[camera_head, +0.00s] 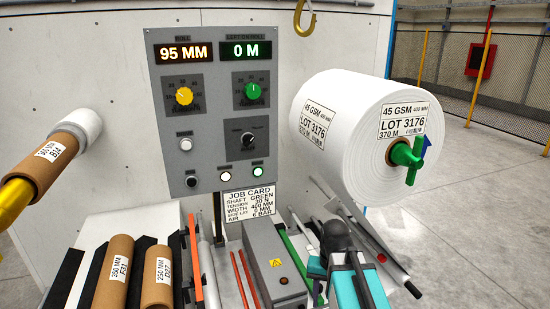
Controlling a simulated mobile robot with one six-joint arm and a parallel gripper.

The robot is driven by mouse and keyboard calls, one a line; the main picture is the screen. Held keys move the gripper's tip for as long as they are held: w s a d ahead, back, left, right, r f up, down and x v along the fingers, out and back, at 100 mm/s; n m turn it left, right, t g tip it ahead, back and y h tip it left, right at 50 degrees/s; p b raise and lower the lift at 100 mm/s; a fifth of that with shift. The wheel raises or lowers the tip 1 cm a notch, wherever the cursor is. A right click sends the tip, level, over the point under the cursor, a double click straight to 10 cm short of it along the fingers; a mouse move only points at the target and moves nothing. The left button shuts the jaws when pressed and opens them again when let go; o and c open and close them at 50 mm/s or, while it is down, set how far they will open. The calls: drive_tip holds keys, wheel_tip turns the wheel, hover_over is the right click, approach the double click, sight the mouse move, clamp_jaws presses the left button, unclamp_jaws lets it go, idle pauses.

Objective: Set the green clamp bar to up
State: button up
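The green clamp bar (412,163) is on the end face of the big white roll (345,125) at the right, at the roll's brown core. It stands out from the core on a green hub. The bar looks close to upright in the picture, its top leaning slightly right. A small blue pointed piece (427,147) shows beside its upper end. My arm, teal and dark, shows at the bottom centre, below and left of the bar and apart from it. I cannot clearly make out my gripper's fingers there.
A control panel (215,105) with lit displays and knobs stands left of the roll. A job card (249,200) hangs below it. A grey box (272,262), rods and brown cores (117,270) lie along the front. A hook (304,18) hangs above. The floor right of the roll is clear.

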drive_tip(key=s+f+n+g+b, duration=0.1)
drive_tip(key=s+f, duration=0.8)
drive_tip(key=f, duration=0.4)
drive_tip(key=s+f+n+g+b, duration=0.1)
drive_tip(key=s+f+g+b, duration=0.1)
drive_tip(key=s+f, duration=0.7)
drive_tip(key=s+f+n+g+b, duration=0.1)
drive_tip(key=s+f, duration=0.8)
drive_tip(key=f, duration=1)
drive_tip(key=shift+s+d+f+g+b, duration=0.25)
drive_tip(key=shift+s+d+g+b, duration=0.15)
drive_tip(key=shift+d+g, duration=0.1)
